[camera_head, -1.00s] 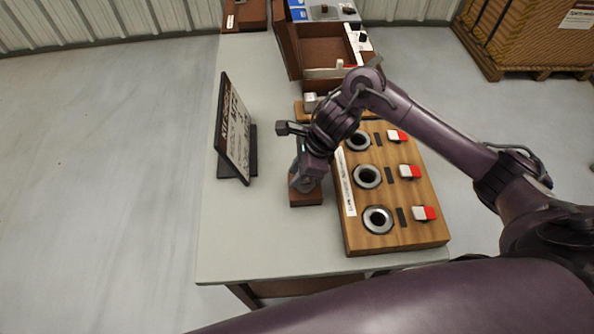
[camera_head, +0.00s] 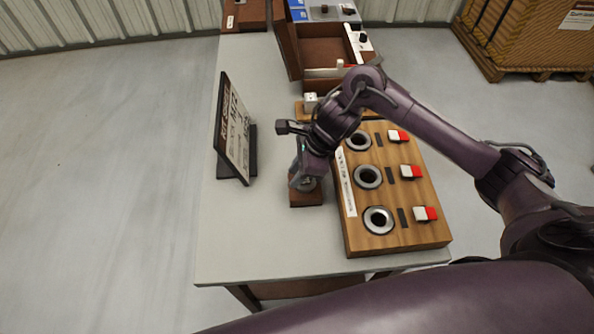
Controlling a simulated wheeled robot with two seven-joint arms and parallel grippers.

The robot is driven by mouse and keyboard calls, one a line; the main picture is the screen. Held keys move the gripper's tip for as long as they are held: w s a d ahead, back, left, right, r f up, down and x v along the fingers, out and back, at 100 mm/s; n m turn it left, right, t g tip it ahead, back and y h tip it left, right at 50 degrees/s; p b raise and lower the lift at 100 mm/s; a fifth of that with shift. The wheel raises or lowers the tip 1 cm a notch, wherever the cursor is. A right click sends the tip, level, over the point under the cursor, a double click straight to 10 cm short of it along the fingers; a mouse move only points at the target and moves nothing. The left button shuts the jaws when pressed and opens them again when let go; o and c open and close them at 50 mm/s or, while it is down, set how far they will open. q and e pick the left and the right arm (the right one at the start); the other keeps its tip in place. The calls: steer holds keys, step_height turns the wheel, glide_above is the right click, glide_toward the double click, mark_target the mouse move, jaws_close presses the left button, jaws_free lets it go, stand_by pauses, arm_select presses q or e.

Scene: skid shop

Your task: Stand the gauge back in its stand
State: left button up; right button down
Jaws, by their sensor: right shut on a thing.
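The gauge (camera_head: 301,182) is a small grey round-faced piece at the brown stand, mostly covered by my right gripper. The stand (camera_head: 306,199) is a small brown block on the table, left of the wooden board. My right gripper (camera_head: 302,176) reaches down over the stand and is shut on the gauge. I cannot tell whether the gauge is fully seated in the stand or just above it. My left gripper is not in view.
A wooden board (camera_head: 408,236) with several metal rings and red-white blocks lies right of the stand. A tilted sign (camera_head: 233,130) stands at left. An open brown box (camera_head: 322,50) is at the back. The table's front left (camera_head: 250,250) is clear.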

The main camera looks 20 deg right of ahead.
steer(key=shift+f+b, duration=0.65)
steer(key=shift+b, duration=0.15)
stand_by(0.6)
steer(key=c, duration=0.7)
jaws_free()
steer(key=shift+r, duration=0.15)
steer(key=shift+r+p, duration=2)
steer(key=shift+r, duration=0.9)
step_height(320, 180, up, 3)
steer(key=shift+f+p, duration=0.1)
steer(key=shift+p, duration=0.95)
